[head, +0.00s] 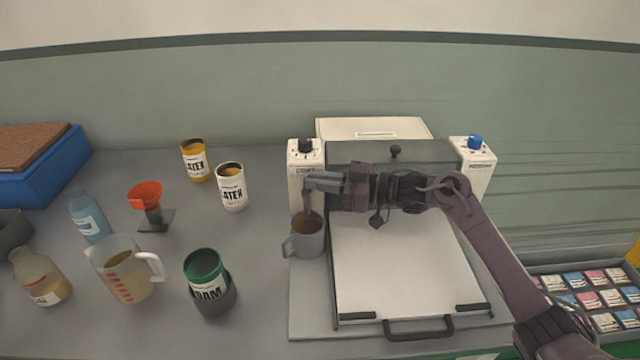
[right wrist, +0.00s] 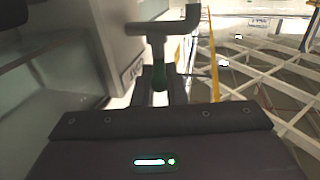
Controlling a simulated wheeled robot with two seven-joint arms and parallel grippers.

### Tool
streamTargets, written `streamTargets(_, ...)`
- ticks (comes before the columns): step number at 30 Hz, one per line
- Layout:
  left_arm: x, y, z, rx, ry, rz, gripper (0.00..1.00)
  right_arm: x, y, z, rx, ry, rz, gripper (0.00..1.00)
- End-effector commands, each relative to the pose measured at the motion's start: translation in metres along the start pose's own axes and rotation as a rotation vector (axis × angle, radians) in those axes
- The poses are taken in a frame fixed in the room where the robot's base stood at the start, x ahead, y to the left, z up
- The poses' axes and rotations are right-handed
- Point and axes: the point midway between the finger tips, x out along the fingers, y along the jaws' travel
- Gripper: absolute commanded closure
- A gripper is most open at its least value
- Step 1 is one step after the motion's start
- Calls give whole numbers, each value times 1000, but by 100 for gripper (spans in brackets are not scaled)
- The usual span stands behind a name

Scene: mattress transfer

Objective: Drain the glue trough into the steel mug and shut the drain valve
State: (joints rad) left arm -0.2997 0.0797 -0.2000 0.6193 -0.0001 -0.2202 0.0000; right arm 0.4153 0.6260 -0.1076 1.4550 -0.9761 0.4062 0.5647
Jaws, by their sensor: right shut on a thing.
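The steel mug (head: 307,243) stands on the grey base at the machine's left post, with brown liquid inside. A grey spout (head: 306,203) comes down just above its rim. My right gripper (head: 318,184) reaches left across the machine to the drain valve beside that post. My left gripper is out of view.
A white board (head: 410,265) lies in front of the trough. Left of the mug stand a green tin (head: 205,268) in a dark cup, a measuring jug (head: 122,270), latex tins (head: 232,188), a red funnel (head: 146,195) and bottles. A tray of packets (head: 590,300) is at right.

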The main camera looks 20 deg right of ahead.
Motion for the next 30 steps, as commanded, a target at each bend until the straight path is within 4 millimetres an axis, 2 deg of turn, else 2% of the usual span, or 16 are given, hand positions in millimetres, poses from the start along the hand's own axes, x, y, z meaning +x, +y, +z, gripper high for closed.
streamTargets(8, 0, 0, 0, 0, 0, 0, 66, 0, 0, -1, -2, 1, 1, 100)
streamTargets(9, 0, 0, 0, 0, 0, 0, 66, 0, 1, -1, -2, 1, 2, 87)
streamTargets(14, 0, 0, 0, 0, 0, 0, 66, 0, 0, -1, -1, 1, 1, 66)
streamTargets(23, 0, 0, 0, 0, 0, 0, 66, -2, 0, 0, -1, 0, 1, 66)
streamTargets(26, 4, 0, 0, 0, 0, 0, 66, -11, 0, 2, -1, 0, 2, 66)
streamTargets(30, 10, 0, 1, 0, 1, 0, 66, -35, 0, 4, -2, -3, 3, 66)
